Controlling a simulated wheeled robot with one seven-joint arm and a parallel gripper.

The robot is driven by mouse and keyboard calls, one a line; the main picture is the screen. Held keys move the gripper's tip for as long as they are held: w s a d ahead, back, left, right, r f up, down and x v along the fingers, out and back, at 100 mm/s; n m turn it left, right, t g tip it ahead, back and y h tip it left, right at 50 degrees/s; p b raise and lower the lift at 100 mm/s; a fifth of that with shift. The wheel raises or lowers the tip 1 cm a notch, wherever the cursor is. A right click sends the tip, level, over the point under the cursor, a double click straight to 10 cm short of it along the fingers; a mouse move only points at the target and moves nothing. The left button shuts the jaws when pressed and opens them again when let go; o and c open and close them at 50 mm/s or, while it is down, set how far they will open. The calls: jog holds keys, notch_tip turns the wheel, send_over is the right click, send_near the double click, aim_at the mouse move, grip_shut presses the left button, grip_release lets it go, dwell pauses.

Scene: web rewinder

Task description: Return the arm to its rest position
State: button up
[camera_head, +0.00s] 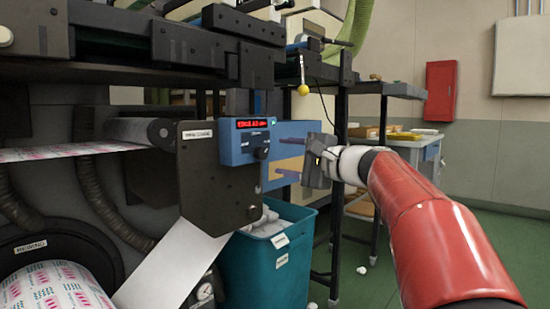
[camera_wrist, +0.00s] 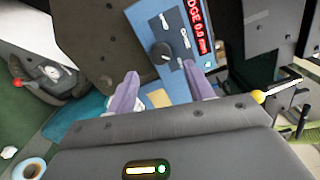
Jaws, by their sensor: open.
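My red and white arm (camera_head: 425,225) reaches in from the right in the head view. My gripper (camera_head: 278,157) points left towards the blue control box (camera_head: 236,152), with a gap between them. Its two purple fingers are apart and nothing is between them; they also show spread in the wrist view (camera_wrist: 159,70). The box has a red lit display (camera_head: 253,123) and a black knob (camera_head: 261,154). In the wrist view, the knob (camera_wrist: 160,51) appears just beyond the gap between the fingers.
A teal bin (camera_head: 262,265) with white waste stands below the box. A dark plate (camera_head: 212,185) and a printed roll (camera_head: 62,288) are at the left. A yellow ball-ended lever (camera_head: 303,90) hangs above my gripper. A workbench (camera_head: 410,142) stands behind my arm.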

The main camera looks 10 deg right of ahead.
jog(key=shift+v, duration=1.05)
jog(key=s+a+f+n+g+h+p, duration=0.4)
jog(key=s+a+f+n+g+p, duration=0.15)
jog(key=s+a+f, duration=0.5)
jog(key=s+d+f+n+g+h+p, duration=0.1)
jog(key=s+d+f+n+h+p, duration=0.1)
jog(key=s+f, duration=0.5)
jog(key=s+d+f+n+g+h+p, duration=0.2)
jog(key=s+f, duration=0.5)
jog(key=s, duration=0.6)
jog(key=d+n+h, duration=0.1)
jog(key=n+h, duration=0.1)
jog(key=n, duration=0.1)
jog(key=shift+h, duration=0.3)
jog(key=shift+s+d+f+n+g, duration=0.15)
jog(key=shift+d+f+n+g, duration=0.1)
jog(key=shift+n, duration=0.1)
jog(key=shift+c, duration=0.4)
